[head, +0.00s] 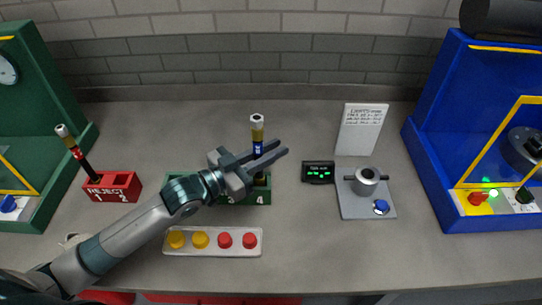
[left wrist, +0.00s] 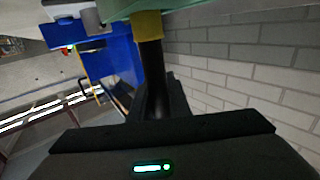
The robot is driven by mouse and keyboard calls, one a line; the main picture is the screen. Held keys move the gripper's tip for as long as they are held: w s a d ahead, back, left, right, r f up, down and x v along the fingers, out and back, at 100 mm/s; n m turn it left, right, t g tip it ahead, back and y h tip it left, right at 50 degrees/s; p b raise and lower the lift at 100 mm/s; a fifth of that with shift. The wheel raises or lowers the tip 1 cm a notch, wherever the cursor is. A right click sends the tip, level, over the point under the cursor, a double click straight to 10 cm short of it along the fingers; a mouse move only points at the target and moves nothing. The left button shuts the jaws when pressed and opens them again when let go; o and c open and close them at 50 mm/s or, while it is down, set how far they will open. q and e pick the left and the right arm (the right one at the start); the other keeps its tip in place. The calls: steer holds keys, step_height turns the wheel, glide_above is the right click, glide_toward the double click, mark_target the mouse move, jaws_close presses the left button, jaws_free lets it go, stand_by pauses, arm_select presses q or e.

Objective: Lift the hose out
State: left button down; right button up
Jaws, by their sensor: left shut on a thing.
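A dark hose with a yellow-brown top and a blue band (head: 257,125) stands upright at the green numbered rack (head: 262,197). My left gripper (head: 279,149) reaches across from the left and is shut on this hose below its blue band. In the left wrist view the black hose (left wrist: 152,75) with its yellow collar runs between the dark fingers. The hose's lower end is partly hidden by the gripper and rack, so I cannot tell how deep it sits. My right gripper is not in view.
A red reject rack (head: 113,187) holds a leaning red-banded hose (head: 72,145). A tray of yellow and red caps (head: 212,250) lies in front. A small display (head: 318,172), a grey fixture (head: 367,195), a white card (head: 362,128) and a blue machine (head: 440,140) stand to the right.

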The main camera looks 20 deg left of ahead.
mark_target(256, 120)
arm_select(q)
step_height(256, 120, up, 8)
steer(key=b, duration=0.1)
stand_by(0.8)
